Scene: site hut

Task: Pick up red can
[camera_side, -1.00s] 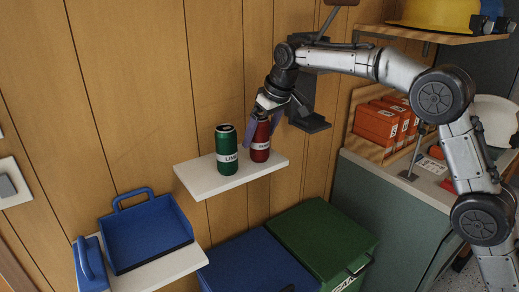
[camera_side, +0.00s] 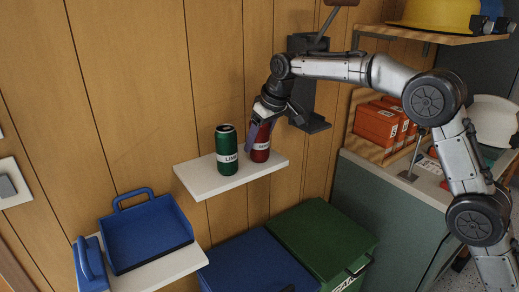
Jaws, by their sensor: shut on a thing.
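The red can (camera_side: 261,153) with a pale label band stands upright on the right part of a small white wall shelf (camera_side: 215,188). My gripper (camera_side: 259,137) reaches down to it from above and is shut on its upper part, the fingers hiding some of the can's top and side. The can seems to be on the shelf still; no gap shows beneath it. A green can (camera_side: 227,150) with a pale label stands upright just left of the red can, close to my gripper.
Wood-panelled wall lies behind the shelf. A dark bracket (camera_side: 312,85) is on the wall right of my gripper. Below are a blue open tray (camera_side: 145,235) and blue and green boxes (camera_side: 322,240). Orange boxes (camera_side: 375,123) stand right. The shelf's left end is bare.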

